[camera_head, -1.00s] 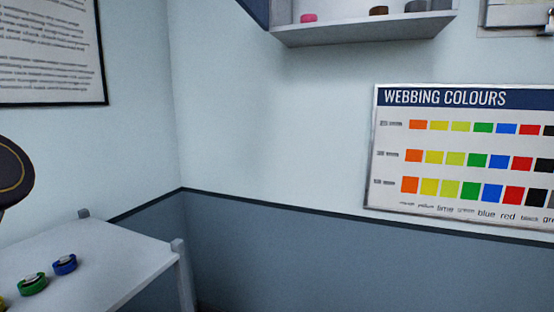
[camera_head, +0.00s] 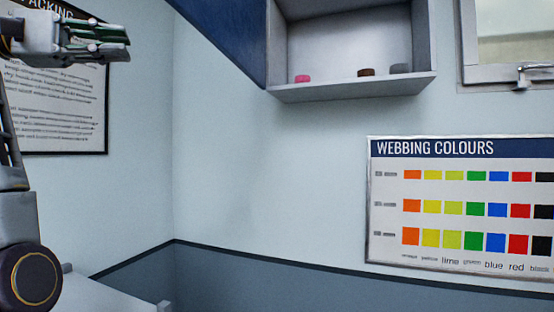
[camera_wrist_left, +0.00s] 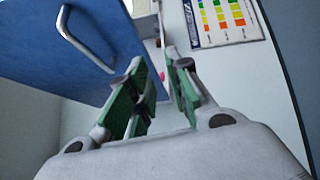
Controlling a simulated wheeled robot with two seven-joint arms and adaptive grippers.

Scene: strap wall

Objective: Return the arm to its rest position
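My left arm rises along the left edge of the head view. Its gripper (camera_head: 112,44) is raised in front of the framed text poster, pointing right, with nothing seen in it. In the left wrist view, the left gripper's green-padded fingers (camera_wrist_left: 154,68) stand apart with an empty gap between them. My right arm and gripper are in neither view.
An open wall cabinet (camera_head: 350,92) with a blue door (camera_head: 222,35) holds small pink, brown and grey items. A webbing colours chart (camera_head: 455,150) hangs at right, below a window (camera_head: 515,70). A pale table (camera_head: 110,297) shows at lower left.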

